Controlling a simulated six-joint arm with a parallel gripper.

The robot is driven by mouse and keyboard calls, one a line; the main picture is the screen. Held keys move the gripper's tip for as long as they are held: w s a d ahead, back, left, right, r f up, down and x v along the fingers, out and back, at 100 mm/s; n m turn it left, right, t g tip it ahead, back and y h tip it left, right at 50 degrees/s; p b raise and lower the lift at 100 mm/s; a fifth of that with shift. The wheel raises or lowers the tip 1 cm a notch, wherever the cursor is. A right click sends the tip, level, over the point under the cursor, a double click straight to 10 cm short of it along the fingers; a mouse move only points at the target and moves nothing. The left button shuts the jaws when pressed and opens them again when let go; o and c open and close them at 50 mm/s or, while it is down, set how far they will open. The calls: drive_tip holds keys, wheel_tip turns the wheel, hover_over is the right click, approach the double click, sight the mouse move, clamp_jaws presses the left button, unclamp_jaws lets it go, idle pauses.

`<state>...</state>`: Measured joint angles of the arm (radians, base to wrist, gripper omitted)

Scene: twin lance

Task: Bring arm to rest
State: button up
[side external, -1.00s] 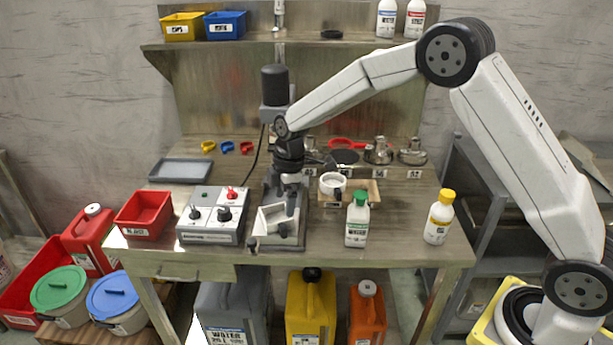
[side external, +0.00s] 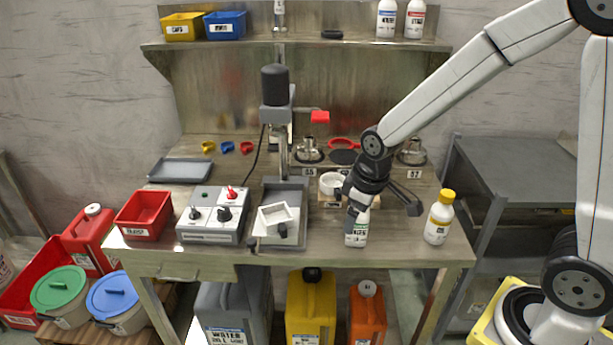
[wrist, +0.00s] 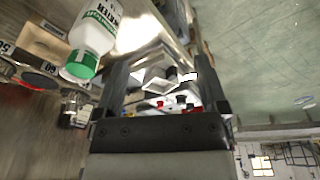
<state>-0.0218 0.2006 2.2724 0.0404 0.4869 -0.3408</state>
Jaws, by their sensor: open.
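My gripper (side external: 376,198) is at the right half of the bench, low beside the green-capped white bottle (side external: 357,233), whose top it partly hides in the side view. In the wrist view my gripper (wrist: 168,88) shows its two dark fingers spread apart with nothing held between them. The bottle (wrist: 93,38) is just left of the fingers there. I cannot tell whether the gripper touches it. A white square tray (side external: 277,215) sits tilted on the base of the grey press (side external: 276,95), clear of my gripper. It also shows beyond the fingers in the wrist view (wrist: 158,80).
A yellow-capped bottle (side external: 439,220) stands right of my gripper. Metal flasks (side external: 411,152) and a ring-topped block stand behind. A control box (side external: 212,216) and red bin (side external: 145,215) are at left. A grey cart (side external: 510,170) is beside the bench.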

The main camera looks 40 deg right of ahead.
drive_tip(key=s+d+m, duration=0.1)
drive_tip(key=s+m, duration=0.2)
drive_tip(key=s, duration=0.4)
drive_tip(key=shift+s+f+m+t, duration=0.3)
drive_tip(key=shift+s+m, duration=0.05)
drive_tip(key=shift+m, duration=0.05)
